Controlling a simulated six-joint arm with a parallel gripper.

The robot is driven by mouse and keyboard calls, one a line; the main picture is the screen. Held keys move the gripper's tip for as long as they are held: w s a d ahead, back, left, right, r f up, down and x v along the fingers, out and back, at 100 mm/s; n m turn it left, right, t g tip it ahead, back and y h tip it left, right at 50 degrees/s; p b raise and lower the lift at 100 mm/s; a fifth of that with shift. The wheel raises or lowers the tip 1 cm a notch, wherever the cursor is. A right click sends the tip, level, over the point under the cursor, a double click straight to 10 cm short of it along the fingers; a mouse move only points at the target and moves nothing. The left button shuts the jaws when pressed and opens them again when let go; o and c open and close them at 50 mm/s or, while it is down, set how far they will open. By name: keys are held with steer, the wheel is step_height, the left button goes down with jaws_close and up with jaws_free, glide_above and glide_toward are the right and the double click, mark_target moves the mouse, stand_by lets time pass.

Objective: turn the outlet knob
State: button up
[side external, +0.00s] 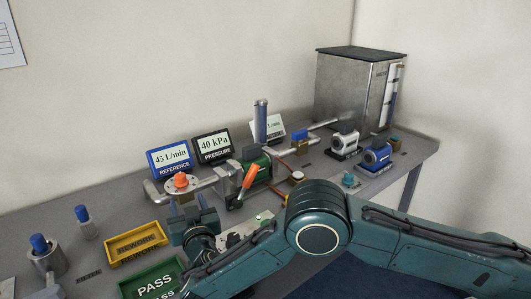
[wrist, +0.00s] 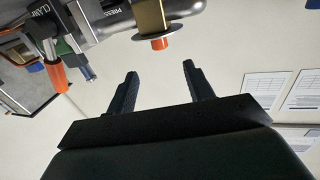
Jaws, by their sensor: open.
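In the wrist view the orange knob (wrist: 160,43) shows below a brass-coloured block, just beyond the gap between my fingertips. My gripper (wrist: 160,70) is open and empty, its two dark fingers apart and not visibly touching the knob. In the side view my gripper (side external: 190,218) is just in front of the flange, with its fingers partly hidden.
A green clamp with an orange handle (side external: 250,176) stands right of the knob; the handle (wrist: 56,77) also shows in the wrist view. Yellow REWORK (side external: 117,254) and green PASS (side external: 132,292) trays lie at front left.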

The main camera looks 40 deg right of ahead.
steer(key=shift+v, duration=0.85)
steer(key=d+r+m+g+h, duration=0.25)
steer(key=d+r+g, duration=0.25)
steer(key=d+r, duration=0.7)
steer(key=s+d+r+g+y, duration=0.3)
steer(key=s+d+r, duration=0.3)
steer(key=s+d, duration=0.4)
steer(key=s+d+r+n+g+y, duration=0.1)
steer(key=s+d+r, duration=0.1)
steer(key=s+d, duration=0.35)
steer(key=s+d+r+n+g+y, duration=0.1)
steer(key=s+d, duration=0.1)
steer(key=s, duration=0.7)
steer(key=s+f+n+g+y, duration=0.1)
steer(key=s+f+n+y, duration=0.1)
steer(key=s, duration=1.5)
steer(key=shift+s+a+f+n+g, duration=0.4)
steer(key=shift+f+n, duration=0.1)
steer(key=shift+n, duration=0.15)
